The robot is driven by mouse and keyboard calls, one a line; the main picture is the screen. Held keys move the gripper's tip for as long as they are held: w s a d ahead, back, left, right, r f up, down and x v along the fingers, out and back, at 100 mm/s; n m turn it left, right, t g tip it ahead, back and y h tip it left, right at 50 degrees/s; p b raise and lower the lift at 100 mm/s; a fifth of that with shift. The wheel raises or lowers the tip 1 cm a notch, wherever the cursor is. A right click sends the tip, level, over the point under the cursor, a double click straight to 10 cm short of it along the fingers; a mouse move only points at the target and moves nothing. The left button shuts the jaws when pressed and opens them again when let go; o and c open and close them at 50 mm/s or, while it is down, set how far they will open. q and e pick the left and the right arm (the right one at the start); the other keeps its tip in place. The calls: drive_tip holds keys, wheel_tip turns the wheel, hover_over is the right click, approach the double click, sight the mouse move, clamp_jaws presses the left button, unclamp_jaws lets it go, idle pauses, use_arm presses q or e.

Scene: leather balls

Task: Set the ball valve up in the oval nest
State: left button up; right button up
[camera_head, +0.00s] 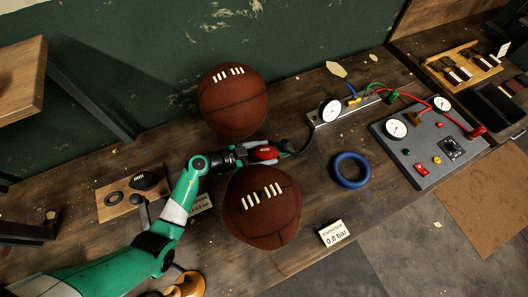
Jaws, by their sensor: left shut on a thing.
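Two brown leather balls with white lacing lie on the dark wooden bench: a rear ball (233,106) and a front ball (261,215). I make out no valve on either. My left gripper (262,154) is between them, shut on a red-and-black hose end (287,146), partly hidden; I cannot tell whether it touches a ball. A blue ring (350,170) lies empty to the right. I cannot tell which support is the oval nest; whatever is under the balls is hidden. My right gripper is not in view.
A gauge bar (343,110) and a grey gauge panel (431,141) are at the right. A card reading 0.8 bar (334,233) stands right of the front ball. A wooden board (122,211) with black parts lies left. Bare bench surrounds the ring.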

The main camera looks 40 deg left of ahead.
use_arm(q)
drive_tip(key=shift+s+f, duration=0.35)
drive_tip(key=shift+f, duration=0.55)
drive_tip(key=o, duration=1.1)
drive_tip(key=shift+f, duration=0.1)
drive_tip(key=shift+o, duration=1)
drive_tip(key=shift+f, duration=0.1)
drive_tip(key=shift+w+r, duration=0.1)
drive_tip(key=shift+r, duration=0.2)
drive_tip(key=shift+s+a+r+p, duration=0.3)
drive_tip(key=shift+r+p, duration=0.1)
drive_tip(key=shift+r, duration=0.25)
drive_tip(key=shift+s+a+r+p, duration=0.25)
drive_tip(key=shift+s+r+p, duration=0.1)
drive_tip(key=shift+r, duration=0.25)
drive_tip(key=p+v, duration=0.3)
drive_tip(key=v, duration=0.6)
drive_tip(key=shift+r+p, duration=0.15)
drive_tip(key=shift+p, duration=0.2)
drive_tip(key=shift+s+r, duration=0.1)
drive_tip(key=shift+s, duration=0.25)
drive_tip(key=shift+c, duration=1)
